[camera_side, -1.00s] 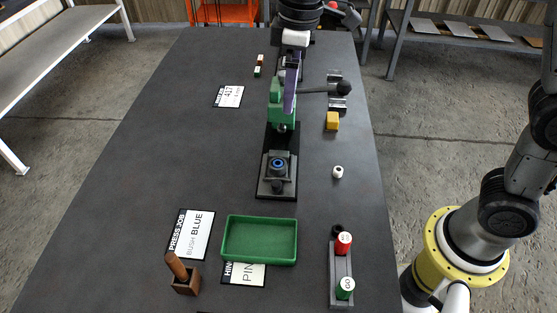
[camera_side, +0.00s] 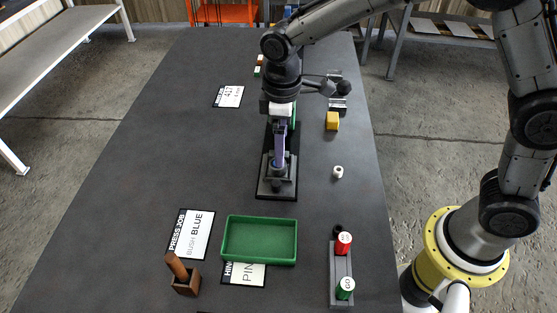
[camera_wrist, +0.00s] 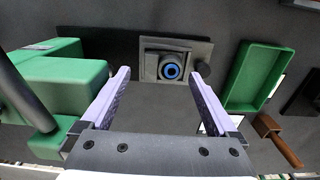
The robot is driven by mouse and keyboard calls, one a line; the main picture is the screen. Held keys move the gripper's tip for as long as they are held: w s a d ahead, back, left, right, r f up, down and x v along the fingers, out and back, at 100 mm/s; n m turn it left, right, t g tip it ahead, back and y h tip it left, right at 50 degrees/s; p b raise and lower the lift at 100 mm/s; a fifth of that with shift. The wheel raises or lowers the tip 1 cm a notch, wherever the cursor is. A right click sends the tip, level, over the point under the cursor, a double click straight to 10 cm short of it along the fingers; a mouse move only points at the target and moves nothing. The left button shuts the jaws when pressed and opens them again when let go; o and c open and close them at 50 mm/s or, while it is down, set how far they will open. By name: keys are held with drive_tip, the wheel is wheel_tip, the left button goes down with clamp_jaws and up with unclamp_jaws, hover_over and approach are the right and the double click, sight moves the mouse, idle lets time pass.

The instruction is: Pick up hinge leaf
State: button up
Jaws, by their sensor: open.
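My gripper (camera_side: 279,165) points down over the front of the black press base (camera_side: 262,188). In the wrist view its two purple fingers (camera_wrist: 161,76) are spread wide with nothing between them.
The green press (camera_wrist: 65,85) stands close behind my gripper, with its dark lever to the side. A white bush (camera_side: 338,172) and yellow block (camera_side: 332,121) lie right.

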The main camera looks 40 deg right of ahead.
sight(282, 172)
wheel_tip(282, 172, down, 4)
drive_tip(key=shift+f, duration=0.1)
drive_tip(key=shift+c, duration=0.2)
drive_tip(key=c, duration=1.2)
drive_tip(key=shift+c, duration=1.1)
drive_tip(key=shift+r, duration=0.25)
